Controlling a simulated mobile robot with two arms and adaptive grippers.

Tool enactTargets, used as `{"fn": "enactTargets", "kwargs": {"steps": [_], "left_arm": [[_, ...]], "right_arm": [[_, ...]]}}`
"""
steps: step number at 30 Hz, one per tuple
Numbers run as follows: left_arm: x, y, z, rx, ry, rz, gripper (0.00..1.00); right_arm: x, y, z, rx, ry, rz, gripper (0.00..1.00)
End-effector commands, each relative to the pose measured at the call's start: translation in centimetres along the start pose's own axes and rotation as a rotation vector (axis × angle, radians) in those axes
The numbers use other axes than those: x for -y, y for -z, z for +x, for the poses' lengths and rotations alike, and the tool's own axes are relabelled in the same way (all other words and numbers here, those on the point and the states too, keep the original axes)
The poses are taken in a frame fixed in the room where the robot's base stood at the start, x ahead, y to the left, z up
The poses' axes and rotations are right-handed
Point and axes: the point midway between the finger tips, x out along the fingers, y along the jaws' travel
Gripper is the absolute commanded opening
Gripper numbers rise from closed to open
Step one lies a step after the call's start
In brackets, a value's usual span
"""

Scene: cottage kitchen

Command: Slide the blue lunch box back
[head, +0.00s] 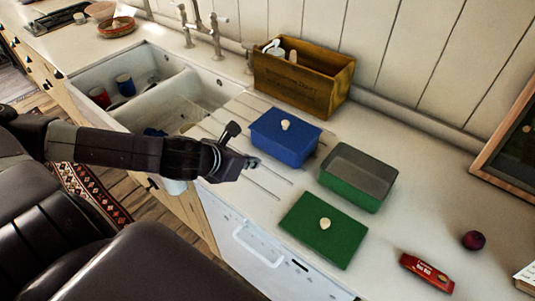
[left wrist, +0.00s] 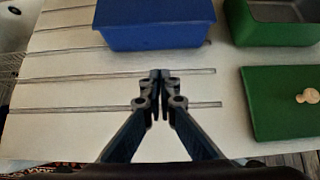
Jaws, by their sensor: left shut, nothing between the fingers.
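The blue lunch box (head: 278,143) stands on the counter with its lid on and a pale round knob on top. It sits on the grooved drainboard, in front of a wooden crate. In the left wrist view its front side (left wrist: 155,36) shows at the top. My left gripper (head: 254,163) is shut and empty, just in front of the box. In the left wrist view the closed fingertips (left wrist: 160,75) point at the box's front, with a strip of counter seen between them. My right gripper is not in view.
An open green box (head: 375,192) stands right of the blue one, with its green lid (head: 306,237) lying in front. The wooden crate (head: 310,84) with bottles is close behind. A sink (head: 155,78) lies left. A red packet (head: 427,272) and a dark red ball (head: 473,240) lie right.

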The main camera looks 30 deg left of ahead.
Motion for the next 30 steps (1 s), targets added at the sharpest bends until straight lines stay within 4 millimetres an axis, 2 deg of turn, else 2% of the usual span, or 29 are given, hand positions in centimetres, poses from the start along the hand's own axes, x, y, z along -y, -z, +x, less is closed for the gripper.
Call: {"fn": "enactTargets", "kwargs": {"steps": [10, 18, 30], "left_arm": [[0.2, -0.2, 3.6, 0.0, 0.004, -0.005, 0.0], [0.2, -2.3, 5.5, 0.0, 0.002, -0.002, 0.0], [0.2, -2.7, 6.3, -0.003, 0.002, 0.002, 0.0]], "right_arm": [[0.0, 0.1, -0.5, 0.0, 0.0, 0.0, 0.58], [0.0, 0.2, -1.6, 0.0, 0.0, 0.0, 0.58], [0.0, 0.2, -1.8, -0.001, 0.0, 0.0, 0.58]]}}
